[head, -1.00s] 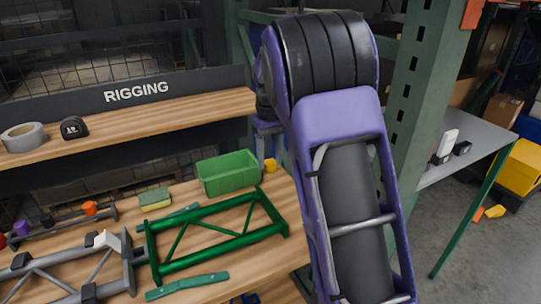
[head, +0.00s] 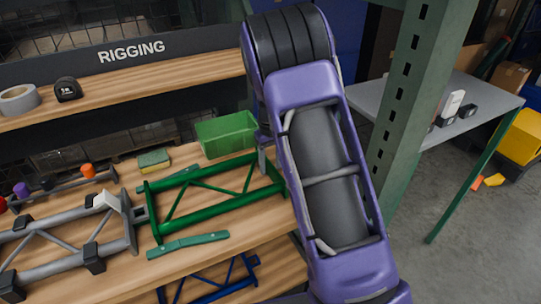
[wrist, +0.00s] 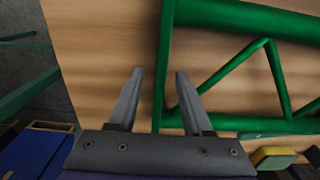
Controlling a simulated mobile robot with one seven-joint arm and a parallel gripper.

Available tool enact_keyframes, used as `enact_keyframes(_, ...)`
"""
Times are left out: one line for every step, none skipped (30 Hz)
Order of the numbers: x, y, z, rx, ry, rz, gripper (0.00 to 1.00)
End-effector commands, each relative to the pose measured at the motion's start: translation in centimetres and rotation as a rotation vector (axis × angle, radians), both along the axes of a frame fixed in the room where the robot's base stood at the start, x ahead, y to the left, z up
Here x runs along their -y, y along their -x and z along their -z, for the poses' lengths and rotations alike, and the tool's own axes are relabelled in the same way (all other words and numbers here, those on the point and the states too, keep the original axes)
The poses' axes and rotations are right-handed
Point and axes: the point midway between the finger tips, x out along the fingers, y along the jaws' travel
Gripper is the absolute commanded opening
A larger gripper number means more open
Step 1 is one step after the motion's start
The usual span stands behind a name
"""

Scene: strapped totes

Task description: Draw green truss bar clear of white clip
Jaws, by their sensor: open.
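The green truss bar (head: 215,205) lies flat on the wooden bench in the head view. Its left end meets a grey fitting at the right end of the grey truss (head: 60,262). The white clip (head: 106,199) sits on that grey end; whether it touches the green bar I cannot tell. My gripper is mostly hidden behind my arm in the head view, by the green bar's right end. In the wrist view my gripper (wrist: 159,74) is open and empty, its fingers appearing on either side of the green end bar (wrist: 164,60). The height gap is unclear.
Teal strips (head: 188,244) lie along the green bar's front and back. A green bin (head: 227,134) and a sponge (head: 154,160) stand behind it. A blue truss (head: 215,283) lies on the shelf below. A green upright post (head: 410,100) stands right of my arm.

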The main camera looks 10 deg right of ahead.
Motion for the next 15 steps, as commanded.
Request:
enact_keyframes(0.01, 0.02, 0.24, -0.001, 0.0, 0.0, 0.5)
enact_keyframes(0.01, 0.02, 0.31, -0.001, 0.0, 0.0, 0.5)
enact_keyframes(0.01, 0.02, 0.37, -0.001, 0.0, 0.0, 0.5)
enact_keyframes(0.01, 0.02, 0.4, -0.001, 0.0, 0.0, 0.5)
enact_keyframes(0.01, 0.02, 0.4, -0.001, 0.0, 0.0, 0.5)
enact_keyframes(0.0, 0.02, 0.4, -0.001, 0.0, 0.0, 0.5)
enact_keyframes(0.0, 0.02, 0.4, -0.001, 0.0, 0.0, 0.5)
enact_keyframes(0.0, 0.02, 0.39, -0.001, 0.0, 0.0, 0.5)
enact_keyframes(0.0, 0.02, 0.39, -0.001, 0.0, 0.0, 0.5)
enact_keyframes(0.0, 0.02, 0.39, -0.001, 0.0, 0.0, 0.5)
enact_keyframes(0.0, 0.02, 0.39, -0.001, 0.0, 0.0, 0.48)
enact_keyframes(0.0, 0.02, 0.38, -0.001, 0.0, 0.0, 0.41)
enact_keyframes(0.0, 0.02, 0.38, -0.001, 0.0, 0.0, 0.36)
enact_keyframes(0.0, 0.02, 0.38, -0.001, 0.0, 0.0, 0.3)
enact_keyframes(0.0, 0.02, 0.38, -0.001, 0.0, 0.0, 0.23)
